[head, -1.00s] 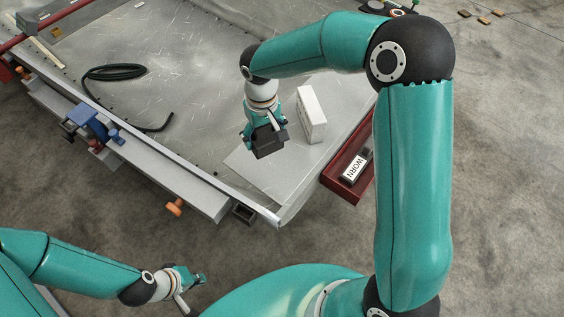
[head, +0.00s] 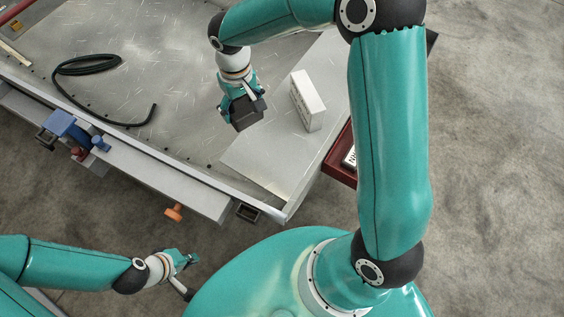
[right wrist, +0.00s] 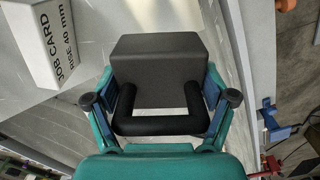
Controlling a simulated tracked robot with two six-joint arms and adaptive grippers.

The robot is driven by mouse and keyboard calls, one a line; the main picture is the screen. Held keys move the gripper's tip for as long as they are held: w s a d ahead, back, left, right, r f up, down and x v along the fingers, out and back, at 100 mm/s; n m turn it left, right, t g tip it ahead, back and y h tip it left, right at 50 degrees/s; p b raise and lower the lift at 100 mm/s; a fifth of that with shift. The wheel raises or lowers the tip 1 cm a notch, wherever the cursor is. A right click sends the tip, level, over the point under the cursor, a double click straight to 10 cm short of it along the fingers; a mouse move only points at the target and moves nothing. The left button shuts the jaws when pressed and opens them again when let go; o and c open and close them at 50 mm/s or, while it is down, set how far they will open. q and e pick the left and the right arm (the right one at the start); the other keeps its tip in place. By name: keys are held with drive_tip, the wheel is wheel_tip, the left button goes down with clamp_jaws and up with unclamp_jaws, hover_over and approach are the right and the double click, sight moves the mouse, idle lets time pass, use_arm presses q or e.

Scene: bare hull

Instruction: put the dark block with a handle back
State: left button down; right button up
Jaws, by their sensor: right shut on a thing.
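The dark block with a handle (head: 247,112) is in my right gripper (head: 238,98), over the metal hull floor in the head view. In the right wrist view the block (right wrist: 160,58) sits beyond its black handle (right wrist: 158,122), and the fingers of my right gripper (right wrist: 160,100) close on the handle from both sides. Whether the block touches the floor is hard to tell. My left gripper (head: 187,270) is at the lower left of the head view, outside the hull and away from the block; its finger gap is too small to read.
A white box (head: 307,100), lettered "JOB CARD" in the right wrist view (right wrist: 42,40), stands right of the block. A black hose (head: 100,75) lies coiled on the hull floor (head: 190,60). A blue clamp (head: 62,125) sits on the left edge. A red tray (head: 335,165) is partly hidden by my arm.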

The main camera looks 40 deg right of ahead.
drive_tip(key=shift+r, duration=0.15)
drive_tip(key=shift+s+d+b, duration=0.15)
drive_tip(key=shift+d+b, duration=0.1)
drive_tip(key=shift+b, duration=0.3)
drive_tip(key=s+d+r+n+b, duration=0.2)
drive_tip(key=s+d+n+b, duration=0.2)
drive_tip(key=s+b, duration=0.75)
drive_tip(key=f+b, duration=0.2)
drive_tip(key=f, duration=0.4)
drive_tip(key=w+f+b, duration=0.1)
drive_tip(key=f+b, duration=0.1)
drive_tip(key=f, duration=0.5)
drive_tip(key=f+b, duration=0.2)
drive_tip(key=f, duration=0.4)
drive_tip(key=shift+w+f, duration=0.25)
drive_tip(key=shift+f, duration=0.1)
drive_tip(key=o, duration=1.7)
drive_tip(key=shift+s+n, duration=0.1)
drive_tip(key=shift+n, duration=0.2)
wheel_tip(320, 180, up, 12)
drive_tip(key=p, duration=0.3)
